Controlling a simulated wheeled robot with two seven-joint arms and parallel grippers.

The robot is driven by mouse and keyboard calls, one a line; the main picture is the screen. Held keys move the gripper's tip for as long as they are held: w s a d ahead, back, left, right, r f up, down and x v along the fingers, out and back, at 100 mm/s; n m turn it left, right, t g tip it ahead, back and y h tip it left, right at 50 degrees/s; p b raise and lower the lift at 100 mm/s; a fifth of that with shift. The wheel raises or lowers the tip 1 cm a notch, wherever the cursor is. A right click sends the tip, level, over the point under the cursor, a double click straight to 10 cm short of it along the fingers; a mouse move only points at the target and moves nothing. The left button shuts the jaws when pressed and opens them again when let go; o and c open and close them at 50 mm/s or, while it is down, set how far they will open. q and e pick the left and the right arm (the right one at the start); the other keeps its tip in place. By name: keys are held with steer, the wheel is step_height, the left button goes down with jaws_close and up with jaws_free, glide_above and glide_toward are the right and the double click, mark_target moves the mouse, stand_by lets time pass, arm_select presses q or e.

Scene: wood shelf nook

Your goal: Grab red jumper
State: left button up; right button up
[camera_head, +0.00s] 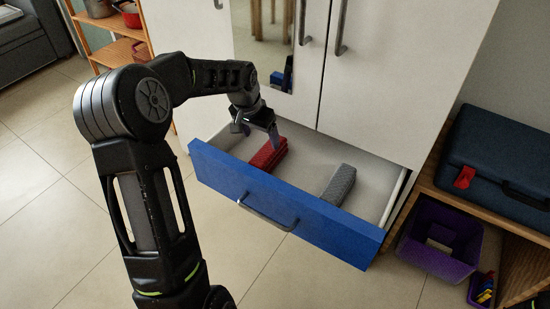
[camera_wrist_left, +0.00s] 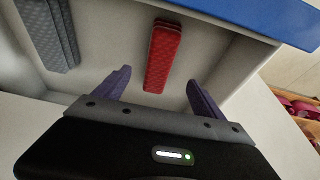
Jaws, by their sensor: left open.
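The red jumper (camera_head: 268,153) is folded into a narrow bundle and lies in the open blue-fronted drawer (camera_head: 285,204), towards its left side. My left gripper (camera_head: 257,131) is over the drawer, just behind and above the red jumper. In the left wrist view the red jumper (camera_wrist_left: 163,57) lies ahead, roughly between the two spread purple fingers (camera_wrist_left: 160,84), with nothing held. I cannot tell how high the fingers are above it. A folded grey garment (camera_head: 339,184) lies in the same drawer to the right. My right gripper is not in view.
The white wardrobe doors (camera_head: 400,70) rise directly behind the drawer. A low wooden shelf at right holds a dark blue case (camera_head: 500,160) and a purple bin (camera_head: 440,236). A wooden rack (camera_head: 112,40) stands at the back left. Tiled floor in front is clear.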

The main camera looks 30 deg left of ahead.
mark_target(268, 150)
arm_select(q)
steer(key=shift+b+x, duration=0.55)
steer(key=shift+x, duration=0.5)
steer(key=shift+w+r, duration=0.1)
steer(key=shift+w, duration=0.15)
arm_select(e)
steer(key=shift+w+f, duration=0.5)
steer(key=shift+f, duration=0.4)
arm_select(q)
steer(key=shift+x, duration=1.25)
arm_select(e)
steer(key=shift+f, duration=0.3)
arm_select(q)
steer(key=shift+b+x, duration=1.05)
steer(key=shift+x, duration=1.6)
steer(key=shift+d+r, duration=0.1)
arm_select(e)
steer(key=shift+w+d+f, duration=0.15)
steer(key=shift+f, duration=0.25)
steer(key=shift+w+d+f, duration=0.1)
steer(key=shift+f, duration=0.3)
arm_select(q)
steer(key=shift+c, duration=0.6)
steer(key=shift+w, duration=0.1)
jaws_close()
